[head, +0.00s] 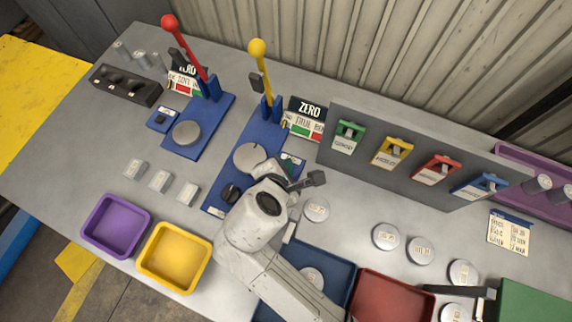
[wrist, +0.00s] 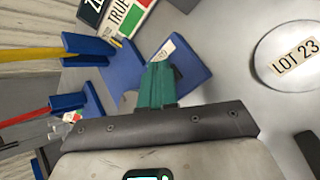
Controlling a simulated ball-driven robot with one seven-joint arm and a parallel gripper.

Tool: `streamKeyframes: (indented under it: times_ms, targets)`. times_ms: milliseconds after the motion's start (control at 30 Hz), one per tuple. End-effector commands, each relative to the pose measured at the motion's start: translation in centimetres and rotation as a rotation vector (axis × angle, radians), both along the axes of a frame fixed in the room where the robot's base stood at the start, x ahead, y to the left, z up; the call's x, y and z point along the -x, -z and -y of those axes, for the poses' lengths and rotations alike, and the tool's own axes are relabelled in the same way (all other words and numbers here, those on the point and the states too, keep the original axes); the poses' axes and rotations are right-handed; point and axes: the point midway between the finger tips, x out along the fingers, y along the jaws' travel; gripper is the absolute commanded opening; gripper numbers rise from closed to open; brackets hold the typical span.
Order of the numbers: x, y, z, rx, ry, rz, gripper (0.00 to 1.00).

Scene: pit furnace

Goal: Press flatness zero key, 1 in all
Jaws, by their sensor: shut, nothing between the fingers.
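My gripper (wrist: 157,72) is shut and empty, its teal fingers together in the wrist view. A small blue box with a pale label (wrist: 163,49) lies just beyond the fingertips, partly covered by them. The label is too blurred to read fully, and I cannot tell whether the fingers touch the box. In the head view my gripper (head: 286,169) is at the right side of the blue yellow-lever stand (head: 222,190), hiding most of that spot. A similar small blue key box (head: 161,120) sits beside the red-lever stand (head: 205,127).
A ZERO display (head: 309,110) stands behind my gripper. The yellow lever (head: 265,80) rises to its left. A grey rack with coloured tags (head: 345,160) stands to the right. Lot discs (head: 386,236) lie on the right, and purple (head: 117,226) and yellow (head: 176,257) trays at the front left.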

Motion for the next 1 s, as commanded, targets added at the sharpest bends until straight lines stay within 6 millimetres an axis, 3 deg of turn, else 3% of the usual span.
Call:
streamKeyframes:
  times_ms: [600,1000]
  targets:
    - [0.0,-1.6,0.1,0.001,0.0,-0.002,0.0]
    - [0.0,-1.6,0.0,0.001,0.0,-0.001,0.0]
